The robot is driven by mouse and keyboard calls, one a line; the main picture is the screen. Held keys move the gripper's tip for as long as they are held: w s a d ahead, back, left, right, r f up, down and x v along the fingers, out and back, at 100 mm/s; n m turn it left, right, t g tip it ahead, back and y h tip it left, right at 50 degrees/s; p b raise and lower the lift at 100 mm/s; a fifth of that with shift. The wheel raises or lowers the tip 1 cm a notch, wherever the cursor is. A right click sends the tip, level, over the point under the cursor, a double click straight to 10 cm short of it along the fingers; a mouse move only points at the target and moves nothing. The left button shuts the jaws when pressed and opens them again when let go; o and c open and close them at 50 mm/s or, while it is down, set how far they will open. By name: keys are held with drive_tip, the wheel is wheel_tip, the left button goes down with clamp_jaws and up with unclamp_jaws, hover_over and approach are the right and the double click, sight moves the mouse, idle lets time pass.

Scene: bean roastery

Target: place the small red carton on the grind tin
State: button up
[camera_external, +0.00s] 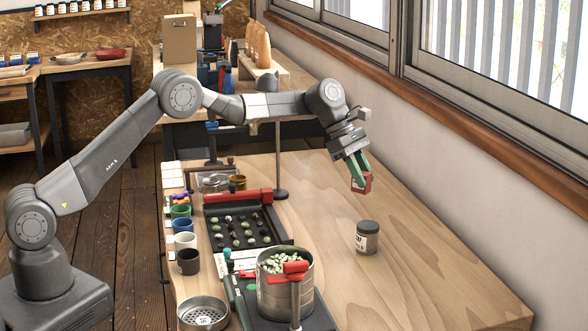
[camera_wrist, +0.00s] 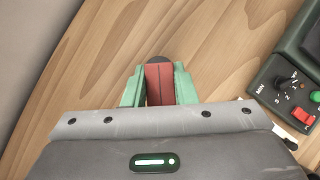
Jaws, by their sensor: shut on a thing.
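The small red carton (camera_external: 361,183) is held between the green fingers of my gripper (camera_external: 359,170), above the table and clear of its surface. In the wrist view the red carton (camera_wrist: 160,84) sits between the two fingertips of my gripper (camera_wrist: 159,86). The grind tin (camera_external: 367,238), a dark jar with a pale label and dark lid, stands upright on the table, below and slightly right of the carton in the outside view. In the wrist view a dark round edge (camera_wrist: 157,59), likely the tin's lid, shows just beyond the carton, mostly hidden by it.
A scale with a metal can of beans (camera_external: 285,285) stands left of the tin. A black tray (camera_external: 243,229) with beans and several cups (camera_external: 186,240) lie further left. A control box (camera_wrist: 290,85) shows at right in the wrist view. The table's right side is bare.

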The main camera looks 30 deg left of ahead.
drive_tip(key=shift+w+d+r+n, duration=0.15)
drive_tip(key=shift+d+r+n, duration=0.1)
drive_tip(key=shift+d, duration=0.25)
drive_tip(key=shift+w+d+r+n, duration=0.15)
drive_tip(key=shift+d+r, duration=0.1)
drive_tip(key=shift+d, duration=0.2)
approach(368, 225)
drive_tip(key=shift+t, duration=0.3)
drive_tip(key=d+f, duration=0.2)
drive_tip(key=d, duration=0.1)
drive_tip(key=d+f, duration=0.1)
drive_tip(key=d, duration=0.1)
drive_tip(key=shift+s+d+f+b, duration=0.15)
drive_tip(key=shift+d+f+b, duration=0.1)
drive_tip(key=shift+b, duration=0.15)
drive_tip(key=shift+r, duration=0.1)
drive_tip(key=o, duration=1)
drive_tip(key=shift+c, duration=0.2)
drive_tip(key=v, duration=1.2)
